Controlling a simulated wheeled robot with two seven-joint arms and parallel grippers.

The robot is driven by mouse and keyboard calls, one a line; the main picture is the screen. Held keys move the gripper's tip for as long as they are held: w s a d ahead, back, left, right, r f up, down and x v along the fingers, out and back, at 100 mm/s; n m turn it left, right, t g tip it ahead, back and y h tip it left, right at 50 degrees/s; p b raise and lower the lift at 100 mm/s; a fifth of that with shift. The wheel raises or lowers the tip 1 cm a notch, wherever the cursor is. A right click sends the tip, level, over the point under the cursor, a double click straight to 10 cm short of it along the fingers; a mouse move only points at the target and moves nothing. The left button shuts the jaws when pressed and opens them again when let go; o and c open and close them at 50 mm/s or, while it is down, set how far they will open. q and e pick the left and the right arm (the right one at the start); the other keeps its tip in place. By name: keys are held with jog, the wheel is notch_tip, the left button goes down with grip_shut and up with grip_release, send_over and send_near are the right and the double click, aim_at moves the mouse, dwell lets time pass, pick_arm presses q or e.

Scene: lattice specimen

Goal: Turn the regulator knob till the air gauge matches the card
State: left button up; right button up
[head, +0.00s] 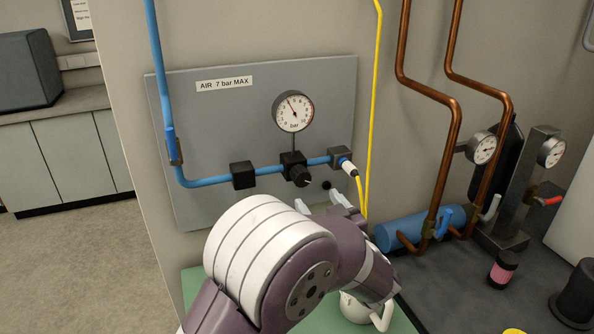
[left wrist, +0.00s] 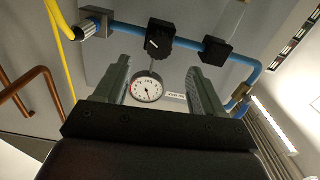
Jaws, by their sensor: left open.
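The round white air gauge (head: 293,111), marked bar, sits on the grey panel, its needle pointing up and slightly left. It also shows upside down in the left wrist view (left wrist: 147,90). The black regulator knob (head: 299,177) is below it on the blue pipe and shows in the left wrist view (left wrist: 154,44). My left gripper (head: 320,203) is open and empty, just below the knob in the head view. In the left wrist view its fingers (left wrist: 158,68) stand apart, with the knob beyond their tips. I cannot make out the card. My right gripper is not in view.
The panel (head: 200,120) carries a label (head: 224,84) reading AIR 7 bar MAX. A yellow hose (head: 372,110) hangs right of the knob. Copper pipes (head: 453,140) and a blue cylinder (head: 415,230) stand further right. A white mug-like object (head: 355,308) is below my arm.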

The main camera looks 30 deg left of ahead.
aim_at(303, 181)
pick_arm(q)
jog(key=p+x, duration=0.2)
jog(key=x, duration=0.7)
jog(key=shift+r, duration=0.1)
jog(key=shift+w+a, duration=0.3)
jog(key=shift+a, duration=0.05)
jog(key=shift+w+a, duration=0.1)
jog(key=c, duration=1)
